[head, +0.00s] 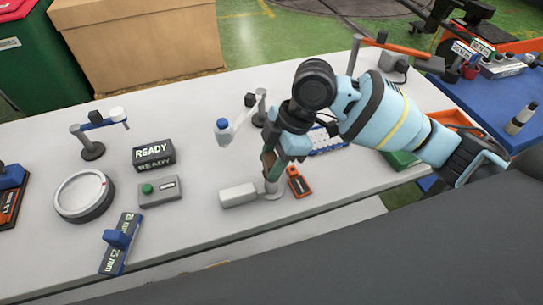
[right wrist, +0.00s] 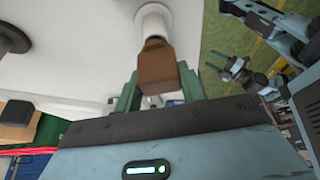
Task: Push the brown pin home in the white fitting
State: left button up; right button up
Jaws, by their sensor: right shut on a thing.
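My right gripper (head: 272,167) is shut on the brown pin (head: 267,162), low over the front middle of the table. In the right wrist view the brown pin (right wrist: 157,66) is a squared block between the two green fingers. Its far end meets the white fitting (right wrist: 152,22), a pale round tube with a wider flange. The pin looks in line with the tube and at its mouth. How deep it sits inside cannot be told. My left gripper is not in view.
A white block (head: 238,195) and an orange-and-black item (head: 299,181) lie close on either side. A blue-capped bottle (head: 223,130) and a grey post stand behind. The READY box (head: 153,154), green-button box (head: 159,191) and round dial (head: 84,196) are further left.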

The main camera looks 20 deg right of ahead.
jog(key=shift+f, duration=0.75)
jog(key=o, duration=1.3)
jog(key=shift+c, duration=0.2)
jog(key=shift+v, duration=3.95)
